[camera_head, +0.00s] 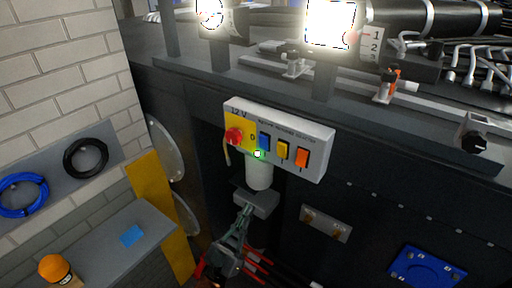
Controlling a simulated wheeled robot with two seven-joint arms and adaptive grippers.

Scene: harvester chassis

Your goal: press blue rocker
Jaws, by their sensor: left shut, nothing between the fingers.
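The blue rocker (264,141) is the leftmost of three coloured rockers on a white switch panel (318,138) on the dark chassis side. My left gripper (246,209) comes up from the bottom of the camera_head view. It is shut and empty, with its fingertips below the panel and apart from the blue rocker in the picture. The fingertips overlap a grey block (258,201) under a pale cylinder (259,177); I cannot tell whether they touch it. My right gripper is not in view.
A yellow rocker (283,151) and an orange rocker (302,158) sit to the right of the blue one. A red knob (235,136) is on its left. A small green-white light (257,154) shows just below it. A grey shelf (125,239) stands at left.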

